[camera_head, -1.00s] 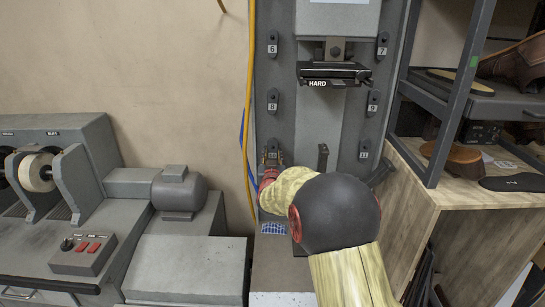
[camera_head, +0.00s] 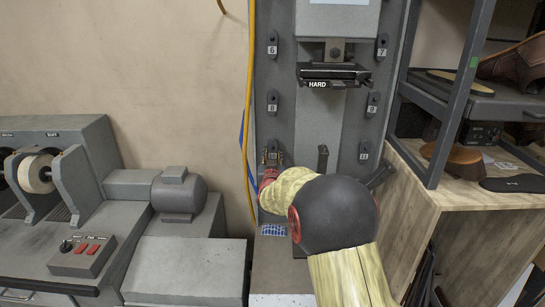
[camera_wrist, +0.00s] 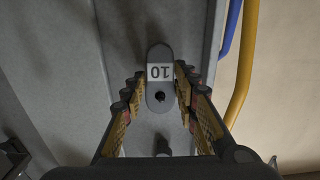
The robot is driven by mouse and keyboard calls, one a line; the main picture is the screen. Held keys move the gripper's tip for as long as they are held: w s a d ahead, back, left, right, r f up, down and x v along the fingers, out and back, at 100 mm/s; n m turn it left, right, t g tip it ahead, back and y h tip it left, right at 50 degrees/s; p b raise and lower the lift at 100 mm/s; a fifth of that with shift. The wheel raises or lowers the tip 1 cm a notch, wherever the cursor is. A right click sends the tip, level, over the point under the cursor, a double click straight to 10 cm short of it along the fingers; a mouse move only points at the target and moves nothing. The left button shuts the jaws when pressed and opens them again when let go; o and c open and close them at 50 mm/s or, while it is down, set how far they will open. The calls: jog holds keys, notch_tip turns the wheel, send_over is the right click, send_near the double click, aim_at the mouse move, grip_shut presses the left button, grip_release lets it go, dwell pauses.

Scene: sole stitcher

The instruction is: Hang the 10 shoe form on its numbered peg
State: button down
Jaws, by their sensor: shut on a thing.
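The 10 shoe form (camera_wrist: 160,83) is a small grey oblong piece with rounded ends and a white label, upside down in the wrist view. It has a dark round spot beside the label; I cannot tell whether this is a hole or a peg end. My gripper (camera_wrist: 161,78) is shut on it, a finger along each side. In the head view my gripper (camera_head: 272,157) is at the left edge of the grey column (camera_head: 290,125), below the number 8 and level with 11. Contact between form and column is unclear.
Dark numbered pieces 6 (camera_head: 272,45), 8 (camera_head: 273,102), 7 (camera_head: 381,47), 9 (camera_head: 373,104) and 11 (camera_head: 364,151) line the column. A yellow cable (camera_head: 248,110) runs close on the left. A dark lever (camera_head: 323,158) stands right of my gripper.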

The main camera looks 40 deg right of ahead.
jog(key=shift+r, duration=0.15)
jog(key=c, duration=1.7)
grip_release()
jog(key=o, duration=0.4)
jog(key=shift+f, duration=0.25)
jog(key=v, duration=1.2)
